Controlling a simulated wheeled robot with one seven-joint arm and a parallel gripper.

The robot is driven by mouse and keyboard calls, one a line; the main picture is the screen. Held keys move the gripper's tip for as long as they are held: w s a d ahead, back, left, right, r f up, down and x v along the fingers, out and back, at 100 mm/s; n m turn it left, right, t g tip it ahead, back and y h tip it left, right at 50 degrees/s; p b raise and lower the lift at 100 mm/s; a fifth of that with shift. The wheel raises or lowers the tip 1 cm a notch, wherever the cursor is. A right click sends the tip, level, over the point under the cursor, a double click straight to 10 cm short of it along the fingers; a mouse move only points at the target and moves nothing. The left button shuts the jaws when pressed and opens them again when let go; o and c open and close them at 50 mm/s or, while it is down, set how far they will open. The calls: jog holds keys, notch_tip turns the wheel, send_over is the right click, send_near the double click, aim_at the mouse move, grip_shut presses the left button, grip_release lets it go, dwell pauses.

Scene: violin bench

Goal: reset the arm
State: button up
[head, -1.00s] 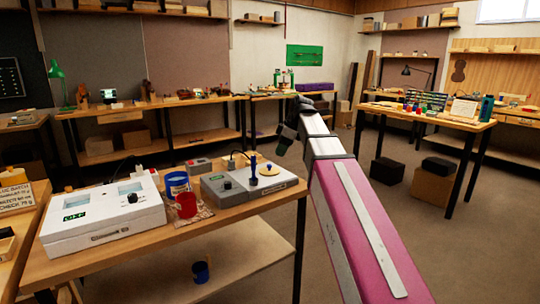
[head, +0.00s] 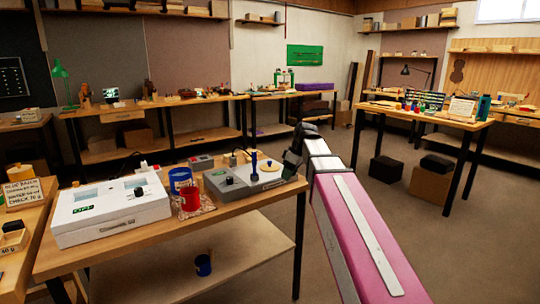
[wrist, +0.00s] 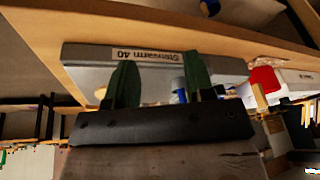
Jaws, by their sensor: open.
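My arm, with a pink and white link, reaches from the lower right in the head view and bends down at the right end of the near bench (head: 230,222). In the wrist view my gripper (wrist: 160,82) is open, its two green fingers apart with nothing seen held between them. Behind the fingers is the grey stirrer-heater (wrist: 230,65) labelled Stirwarm 40, upside down in that view. In the head view the stirrer-heater (head: 228,188) stands on the bench just left of my dark wrist. The fingertips cannot be made out in the head view.
A red cup (head: 189,199), a blue can (head: 180,179) and a white two-window box (head: 110,212) stand left of the stirrer-heater. A blue cup (head: 203,266) sits on the lower shelf. Dark boxes (head: 387,170) stand on the floor at right. Floor right of the bench is open.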

jog(key=s+d+f+m+h, duration=0.1)
jog(key=s+d+f+m, duration=0.2)
jog(key=f, duration=0.7)
jog(key=s+d+f+m+h, duration=0.1)
jog(key=s+d+f+m, duration=0.3)
jog(key=s+f, duration=0.4)
jog(key=s+d+f+m+h, duration=0.1)
jog(key=s+d+f+m, duration=0.3)
jog(key=f, duration=0.9)
jog(key=shift+s+d+f+m+g, duration=0.2)
jog(key=shift+s+m+g, duration=0.2)
jog(key=shift+s+m, duration=0.4)
jog(key=shift+a, duration=0.1)
